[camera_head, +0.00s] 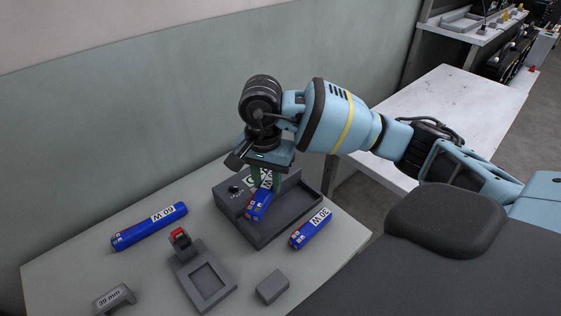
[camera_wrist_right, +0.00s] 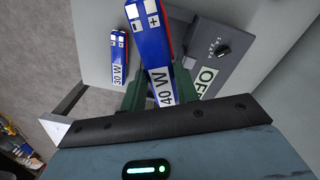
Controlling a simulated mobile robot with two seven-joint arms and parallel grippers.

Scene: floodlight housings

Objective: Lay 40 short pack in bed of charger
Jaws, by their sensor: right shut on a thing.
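The 40 W pack (camera_head: 257,206) is a short blue block with a white label. It also shows in the wrist view (camera_wrist_right: 151,45). My right gripper (camera_head: 264,180) is shut on its labelled end, with green fingers on both sides in the wrist view (camera_wrist_right: 160,92). The charger (camera_head: 260,236) is a dark grey tray with a raised panel carrying a knob and an OFF label. The pack is over the charger's bed; I cannot tell if it touches the bed. The fingers and pack hide part of the panel. My left gripper is not in view.
A 30 W pack (camera_head: 311,229) lies just right of the charger. A longer 60 W pack (camera_head: 149,227) lies at the left. A grey fixture with a red part (camera_head: 207,281), a small grey block (camera_head: 272,287) and a 39 mm gauge (camera_head: 115,298) stand in front.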

